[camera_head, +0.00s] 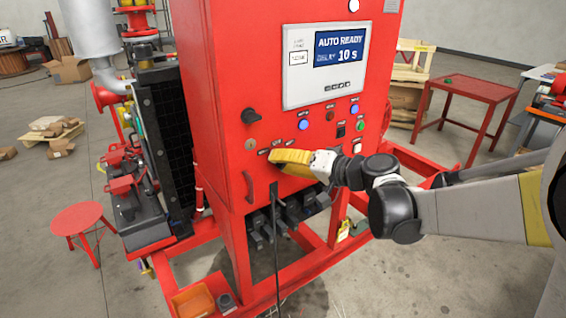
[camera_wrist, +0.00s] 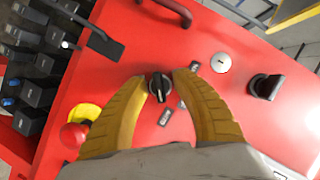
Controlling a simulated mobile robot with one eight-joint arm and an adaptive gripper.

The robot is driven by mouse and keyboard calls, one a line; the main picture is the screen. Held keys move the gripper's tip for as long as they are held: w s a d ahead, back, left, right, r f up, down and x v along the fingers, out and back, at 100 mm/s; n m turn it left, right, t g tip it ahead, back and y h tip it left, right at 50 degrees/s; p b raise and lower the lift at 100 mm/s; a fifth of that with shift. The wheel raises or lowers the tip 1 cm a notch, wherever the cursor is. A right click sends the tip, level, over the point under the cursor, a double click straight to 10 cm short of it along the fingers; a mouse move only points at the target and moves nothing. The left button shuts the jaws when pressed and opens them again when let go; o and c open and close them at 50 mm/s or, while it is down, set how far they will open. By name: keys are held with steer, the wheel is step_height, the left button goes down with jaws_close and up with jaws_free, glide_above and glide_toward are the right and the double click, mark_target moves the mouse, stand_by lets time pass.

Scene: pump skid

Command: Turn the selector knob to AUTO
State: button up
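The black selector knob (camera_wrist: 160,87) is on the red cabinet front, in the middle of the wrist view. A pale line on it runs toward the lower edge of that view. Small label plates (camera_wrist: 165,117) surround it, their text too small to read. My gripper (camera_wrist: 158,77) is open, with one yellow finger on each side of the knob. Narrow gaps seem to show there; I cannot tell about contact. In the head view my gripper (camera_head: 277,161) is at the cabinet front and hides the knob. The display (camera_head: 340,48) reads "AUTO READY" and "10 s".
A larger black rotary handle (camera_head: 250,116) and a round key lock (camera_head: 250,145) are on the cabinet left of my gripper. A red button on yellow (camera_wrist: 75,134) is near my finger. A door handle (camera_head: 249,186) and a hanging black cable (camera_head: 276,250) are below.

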steer(key=shift+s+d, duration=0.15)
steer(key=v, duration=1.1)
steer(key=shift+s+d, duration=0.25)
steer(key=shift+d, duration=0.05)
steer(key=shift+r, duration=0.1)
steer(key=s+f+g+h+b, duration=0.2)
steer(key=s+f+h, duration=0.3)
steer(key=s+f, duration=0.35)
steer(key=s+d+f+h+b, duration=0.1)
steer(key=s+d+f+h, duration=0.4)
steer(key=s+d+h, duration=0.2)
steer(key=s+d, duration=0.2)
steer(key=s, duration=0.2)
steer(key=shift+s+f+b, duration=0.25)
steer(key=shift+f+b, duration=0.1)
steer(key=shift+f, duration=0.05)
